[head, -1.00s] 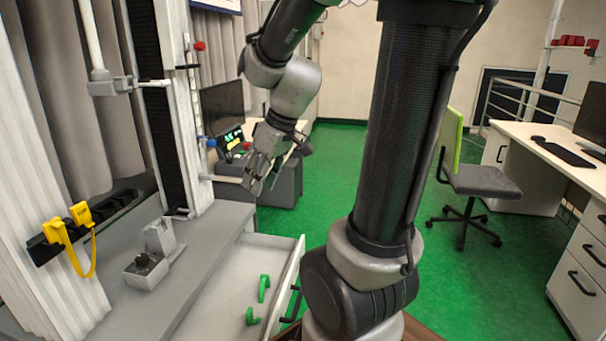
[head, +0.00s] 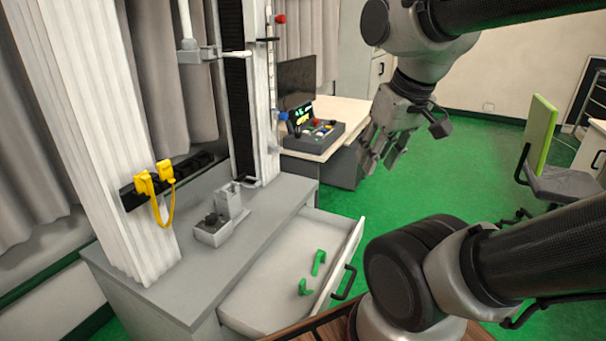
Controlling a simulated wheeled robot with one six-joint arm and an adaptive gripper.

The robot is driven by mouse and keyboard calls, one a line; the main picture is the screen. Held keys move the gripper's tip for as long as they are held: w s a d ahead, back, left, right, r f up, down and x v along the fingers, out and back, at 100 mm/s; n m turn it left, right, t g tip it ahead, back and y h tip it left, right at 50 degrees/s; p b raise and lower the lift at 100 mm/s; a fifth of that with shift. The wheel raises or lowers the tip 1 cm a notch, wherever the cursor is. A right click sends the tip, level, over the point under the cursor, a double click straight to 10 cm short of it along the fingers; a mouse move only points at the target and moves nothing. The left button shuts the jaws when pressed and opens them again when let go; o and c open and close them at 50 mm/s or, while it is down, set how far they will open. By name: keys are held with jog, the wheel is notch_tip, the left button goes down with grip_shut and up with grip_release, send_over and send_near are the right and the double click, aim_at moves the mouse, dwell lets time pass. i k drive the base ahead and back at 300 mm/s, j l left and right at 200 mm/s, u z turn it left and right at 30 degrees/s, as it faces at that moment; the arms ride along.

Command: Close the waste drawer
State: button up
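The waste drawer (head: 262,298) is pulled out of the grey cabinet (head: 150,300) below the tower. Its white front panel (head: 342,262) carries a dark handle (head: 345,283). Two green pieces lie inside, one (head: 318,262) farther back and one (head: 304,287) nearer. My gripper (head: 380,160) hangs in the air above and to the right of the drawer, apart from the handle. Its fingers are spread with nothing between them.
A grey fixture (head: 220,220) and a yellow cable (head: 165,190) are at the tower's base. A control box (head: 318,135) stands on a desk behind. A chair (head: 550,160) is at right. Green floor (head: 465,165) is open between.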

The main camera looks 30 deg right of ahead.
aim_at(266, 300)
jog(key=z, duration=0.6)
jog(key=k+j+z, duration=0.1)
jog(key=k, duration=0.25)
jog(key=j, duration=0.1)
